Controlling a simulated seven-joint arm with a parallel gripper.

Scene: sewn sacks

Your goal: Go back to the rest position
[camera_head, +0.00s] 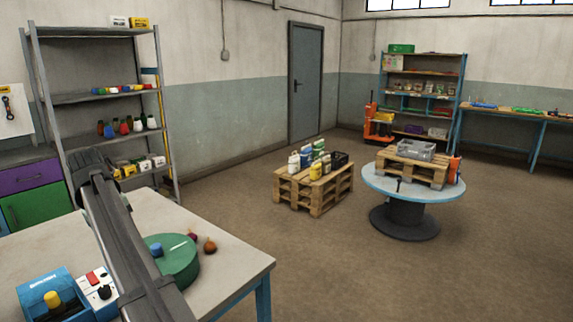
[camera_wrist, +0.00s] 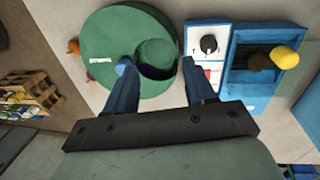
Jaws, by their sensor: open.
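My gripper (camera_wrist: 157,75) shows in the wrist view with its two dark blue fingers apart and nothing between them. It is above the table; its height is hard to tell. Beyond the fingertips is a round green piece (camera_wrist: 105,35) with a white mark, a darker green round part and a small blue part beside the left finger. In the head view the green piece (camera_head: 180,265) stands on the grey table (camera_head: 235,262), partly behind my arm. The gripper itself cannot be made out there.
A blue device (camera_head: 50,292) with a yellow knob stands at the table's front left; it also shows in the wrist view (camera_wrist: 262,95). Small reddish and brown things (camera_head: 210,247) lie beside the green piece. Shelves (camera_head: 105,95), a loaded pallet (camera_head: 313,190) and a round table (camera_head: 414,188) stand farther off.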

